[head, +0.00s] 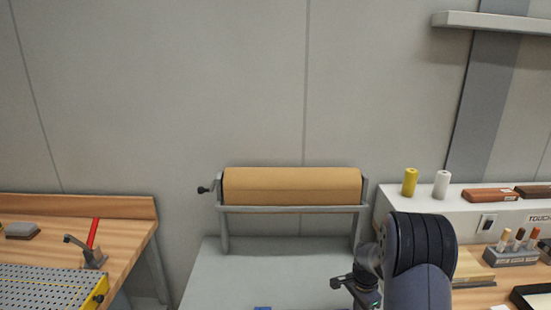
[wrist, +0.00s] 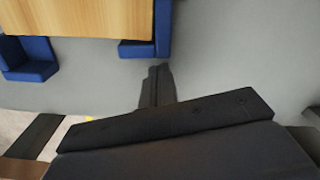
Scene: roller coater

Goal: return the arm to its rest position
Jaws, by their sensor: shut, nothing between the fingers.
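My arm rises at the lower right of the head view, in front of the grey table and the white ledge. In the wrist view my gripper (wrist: 157,78) shows as dark fingers close together, with nothing held between them. They point toward a grey surface, just below a wooden board (wrist: 80,16) with blue corner blocks (wrist: 142,48). The fingers look apart from the blocks, but their height above the surface is hard to tell.
A wooden bench (head: 130,235) with a red-handled tool is at left. Yellow and white spools (head: 409,183) stand on the ledge (head: 465,205) at right, above a tool holder (head: 510,258).

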